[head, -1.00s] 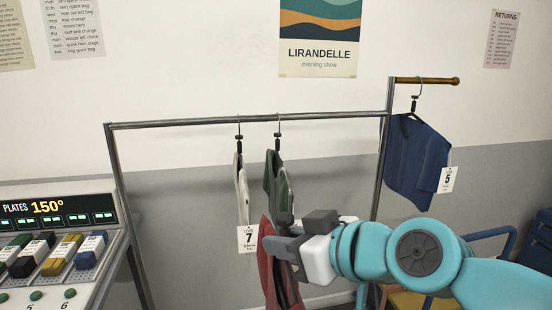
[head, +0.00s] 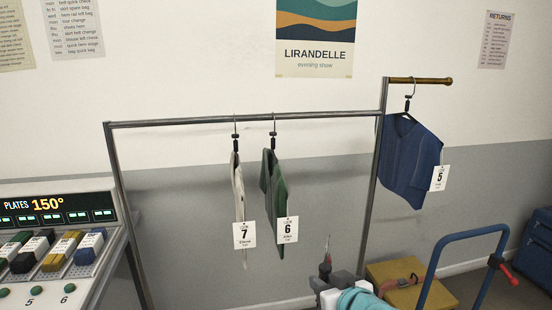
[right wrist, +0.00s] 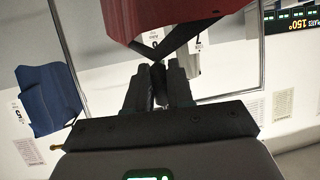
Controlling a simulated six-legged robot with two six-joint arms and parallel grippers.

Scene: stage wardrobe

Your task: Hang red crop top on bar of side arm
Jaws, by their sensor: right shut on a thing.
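My right gripper (head: 327,268) is low in the head view, right of the hung garments; it also shows in the right wrist view (right wrist: 158,88). It is shut on the dark neck of a hanger, whose hook shows upright in the head view. The red crop top (right wrist: 165,18) hangs from this hanger and fills the top of the right wrist view; the head view hides most of it. The side arm's brass-coloured bar (head: 432,80) juts right from the rack's upright. A blue top (head: 410,160) tagged 5 hangs there. My left gripper is not in view.
A whitish garment (head: 238,200) tagged 7 and a green garment (head: 270,185) tagged 6 hang on the main rail (head: 330,115). A blue cart handle (head: 430,270) and a yellow box (head: 395,275) stand below the side arm. A control panel (head: 55,245) is at left.

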